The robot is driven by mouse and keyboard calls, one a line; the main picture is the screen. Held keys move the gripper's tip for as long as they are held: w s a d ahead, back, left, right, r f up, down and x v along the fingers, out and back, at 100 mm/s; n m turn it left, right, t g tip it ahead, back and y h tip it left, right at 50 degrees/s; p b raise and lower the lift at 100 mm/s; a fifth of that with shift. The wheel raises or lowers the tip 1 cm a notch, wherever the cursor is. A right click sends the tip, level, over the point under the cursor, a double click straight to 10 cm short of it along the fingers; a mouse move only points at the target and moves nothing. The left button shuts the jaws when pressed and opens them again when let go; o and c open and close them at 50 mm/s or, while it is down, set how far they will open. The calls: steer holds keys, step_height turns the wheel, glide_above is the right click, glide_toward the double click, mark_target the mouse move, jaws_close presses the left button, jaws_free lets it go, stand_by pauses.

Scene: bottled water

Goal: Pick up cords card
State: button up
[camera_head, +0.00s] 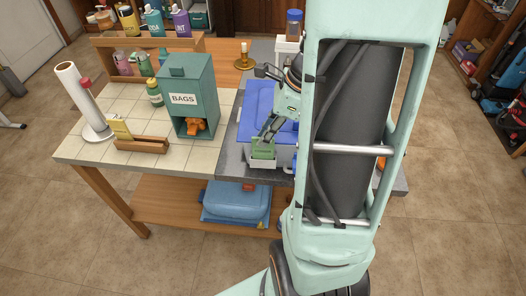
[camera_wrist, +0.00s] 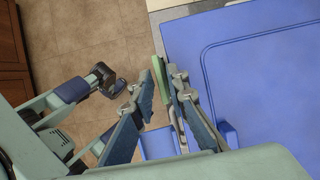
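A small green card (camera_head: 263,147) with lettering too small to read, likely the cords card, stands upright in a small holder at the front edge of the grey counter. My gripper (camera_head: 269,130) is just above and behind it, pointing down. In the wrist view the green card (camera_wrist: 159,74) shows nearly edge-on between the fingertips of my gripper (camera_wrist: 160,90). It is close to the right finger, and a gap separates it from the left finger. The fingers are apart. Whether the right finger touches the card, I cannot tell.
A green BAGS box (camera_head: 190,85), a wooden tray (camera_head: 142,145) with a yellow card and a paper roll (camera_head: 80,95) stand left on the tiled top.

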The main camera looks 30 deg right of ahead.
jaws_close()
steer(key=shift+r, duration=0.15)
